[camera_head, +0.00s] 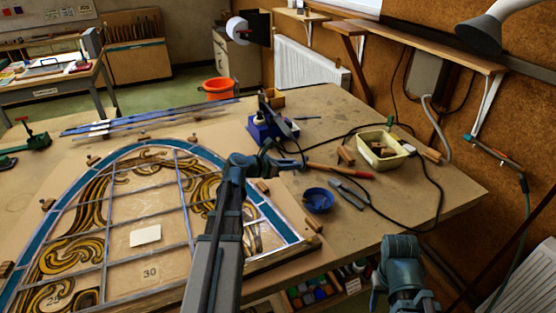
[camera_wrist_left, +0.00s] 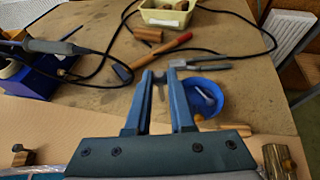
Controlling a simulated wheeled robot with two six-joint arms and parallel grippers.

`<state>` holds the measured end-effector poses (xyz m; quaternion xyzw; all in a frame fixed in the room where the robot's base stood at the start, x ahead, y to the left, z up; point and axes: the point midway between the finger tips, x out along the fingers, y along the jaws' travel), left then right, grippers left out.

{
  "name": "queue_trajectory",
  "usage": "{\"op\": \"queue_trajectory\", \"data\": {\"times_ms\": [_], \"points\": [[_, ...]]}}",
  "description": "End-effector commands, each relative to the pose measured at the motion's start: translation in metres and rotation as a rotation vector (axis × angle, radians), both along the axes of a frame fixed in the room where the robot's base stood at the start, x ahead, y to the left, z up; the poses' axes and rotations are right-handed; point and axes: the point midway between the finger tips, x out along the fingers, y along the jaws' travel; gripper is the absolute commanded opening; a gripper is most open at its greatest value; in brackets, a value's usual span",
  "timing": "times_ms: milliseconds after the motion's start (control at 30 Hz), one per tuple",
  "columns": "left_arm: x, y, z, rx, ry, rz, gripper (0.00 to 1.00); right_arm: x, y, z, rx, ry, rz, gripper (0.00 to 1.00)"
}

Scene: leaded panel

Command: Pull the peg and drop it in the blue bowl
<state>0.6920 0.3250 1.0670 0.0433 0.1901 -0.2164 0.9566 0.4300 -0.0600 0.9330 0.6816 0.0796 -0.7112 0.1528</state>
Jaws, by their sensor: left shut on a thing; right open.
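My left gripper (camera_head: 285,160) is above the bench, beyond the panel's right edge. In the left wrist view its fingers (camera_wrist_left: 160,80) are shut on a small thin grey peg (camera_wrist_left: 159,93), mostly hidden between them. The blue bowl (camera_head: 318,200) sits on the bench right of the panel. In the left wrist view the bowl (camera_wrist_left: 221,104) is just right of the fingertips and partly behind them, with a small pale thing inside. My right gripper (camera_head: 378,288) is open and low, in front of the bench edge.
The leaded panel (camera_head: 146,270) lies on the left, with wooden blocks (camera_head: 262,187) around its edge. A red-handled hammer (camera_head: 340,171), pliers (camera_head: 349,195), a cream tub (camera_head: 390,150) and black cable lie near the bowl. A blue soldering stand (camera_head: 268,126) stands behind.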

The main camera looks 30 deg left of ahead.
Motion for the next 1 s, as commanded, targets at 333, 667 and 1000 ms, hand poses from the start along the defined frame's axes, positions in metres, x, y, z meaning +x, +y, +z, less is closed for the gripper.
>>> {"op": "queue_trajectory", "data": {"times_ms": [333, 667, 1000], "points": [[-0.004, -0.060, -0.026, 0.000, 0.000, -0.002, 0.00, 0.000, 0.000, -0.026, 0.000, 0.000, 0.000, 0.50], [-0.004, -0.083, -0.037, 0.000, 0.000, -0.001, 0.00, 0.000, 0.000, -0.037, 0.000, 0.000, 0.000, 0.50], [-0.004, -0.084, -0.037, 0.000, 0.000, 0.000, 0.00, 0.000, 0.000, -0.037, 0.000, 0.000, 0.000, 0.50]]}}
